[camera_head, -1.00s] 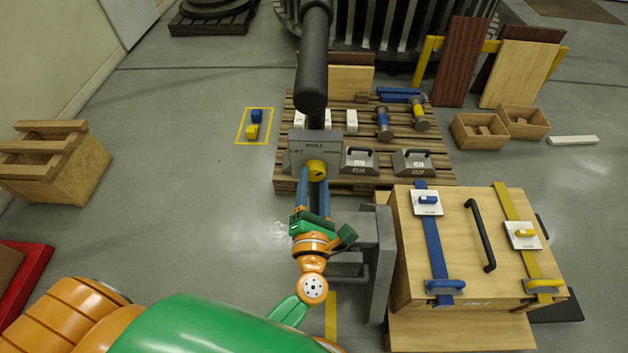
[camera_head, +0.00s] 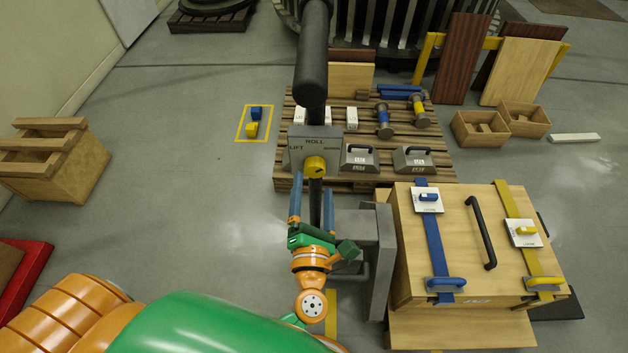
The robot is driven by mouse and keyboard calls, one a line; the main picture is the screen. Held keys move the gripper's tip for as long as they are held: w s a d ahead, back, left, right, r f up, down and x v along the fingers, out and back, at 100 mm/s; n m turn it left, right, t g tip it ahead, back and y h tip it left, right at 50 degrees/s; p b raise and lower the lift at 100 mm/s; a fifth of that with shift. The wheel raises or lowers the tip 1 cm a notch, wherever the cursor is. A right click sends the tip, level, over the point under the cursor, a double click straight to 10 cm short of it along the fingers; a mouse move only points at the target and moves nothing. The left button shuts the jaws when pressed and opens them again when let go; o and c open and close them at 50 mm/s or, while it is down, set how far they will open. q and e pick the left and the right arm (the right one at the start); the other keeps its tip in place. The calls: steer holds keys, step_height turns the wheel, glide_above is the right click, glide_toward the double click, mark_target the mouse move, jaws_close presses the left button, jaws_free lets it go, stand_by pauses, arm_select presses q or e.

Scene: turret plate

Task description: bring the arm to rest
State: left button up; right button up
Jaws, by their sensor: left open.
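My left arm comes in from the lower left, with a green and orange body. My left gripper (camera_head: 311,206) is open, its two blue fingers pointing away from me on either side of a dark post. The fingertips are just below a grey plate (camera_head: 300,155) marked ROLL and LIFT. A yellow round knob (camera_head: 315,165) sits on that plate, apart from the fingers. A thick black bar (camera_head: 312,75) rises above the plate. My right gripper is not in view.
A wooden chest (camera_head: 455,235) with blue and yellow straps stands close on the right, beside a grey metal stand (camera_head: 378,262). A pallet (camera_head: 440,165) with grey handled blocks lies behind. Open floor (camera_head: 190,200) is on the left.

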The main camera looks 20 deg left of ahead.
arm_select(q)
steer(key=v, duration=0.4)
steer(key=shift+s+b, duration=0.1)
steer(key=shift+b, duration=0.2)
steer(key=shift+d, duration=0.1)
